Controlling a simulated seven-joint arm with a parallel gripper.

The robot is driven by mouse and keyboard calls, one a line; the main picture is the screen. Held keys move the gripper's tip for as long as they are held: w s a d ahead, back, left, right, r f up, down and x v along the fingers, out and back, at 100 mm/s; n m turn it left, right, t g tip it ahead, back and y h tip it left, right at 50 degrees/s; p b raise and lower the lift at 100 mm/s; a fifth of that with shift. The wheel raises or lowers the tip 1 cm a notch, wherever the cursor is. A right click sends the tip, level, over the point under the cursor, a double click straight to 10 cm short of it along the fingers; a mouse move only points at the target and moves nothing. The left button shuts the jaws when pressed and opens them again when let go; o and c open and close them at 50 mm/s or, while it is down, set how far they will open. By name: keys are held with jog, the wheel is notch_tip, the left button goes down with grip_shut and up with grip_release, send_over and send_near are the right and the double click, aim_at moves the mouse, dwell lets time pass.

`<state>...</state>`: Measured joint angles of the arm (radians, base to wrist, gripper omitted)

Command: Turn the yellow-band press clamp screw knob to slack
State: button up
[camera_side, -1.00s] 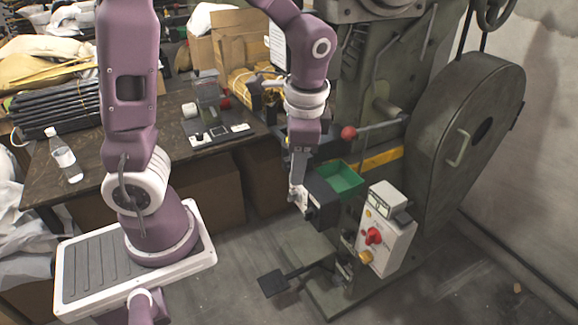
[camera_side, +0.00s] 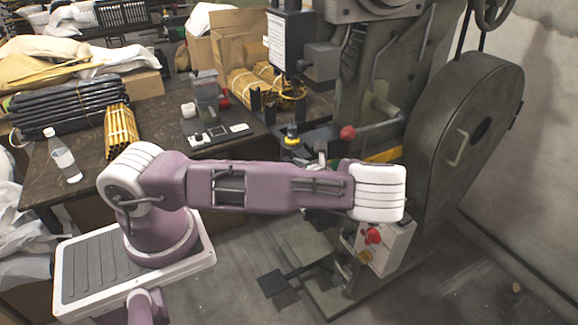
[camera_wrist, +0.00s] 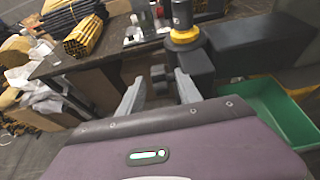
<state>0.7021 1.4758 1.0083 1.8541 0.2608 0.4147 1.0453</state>
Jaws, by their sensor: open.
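The yellow-band press shows in the wrist view as a dark post with a yellow ring (camera_wrist: 184,36) at its foot, above a dark block. In the side view its yellow band (camera_side: 291,134) shows just behind my forearm. Small dark parts (camera_wrist: 160,76) appear between my fingertips in the wrist view; I cannot tell for sure whether they are the clamp screw knob. My gripper (camera_wrist: 159,82) is open, with one finger on each side of those parts in the picture. Contact cannot be judged. In the side view my arm mostly hides the gripper and the lower press.
A red-ball lever (camera_side: 348,132) sticks out right of the press. A green bin (camera_wrist: 270,110) is at the right in the wrist view. A control box (camera_side: 386,245) with a red knob is partly behind my arm. The wooden table (camera_side: 160,110) holds rod bundles and a bottle (camera_side: 65,158).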

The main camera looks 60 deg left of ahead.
jog(key=shift+a+f, duration=0.1)
jog(key=shift+a, duration=0.2)
grip_shut()
jog(key=shift+h, duration=0.4)
jog(key=h, duration=0.4)
jog(key=shift+a+r, duration=0.25)
jog(key=shift+r, duration=0.1)
jog(key=shift+a+r+h, duration=0.1)
jog(key=shift+a+h, duration=0.05)
jog(key=shift+h, duration=1.25)
grip_release()
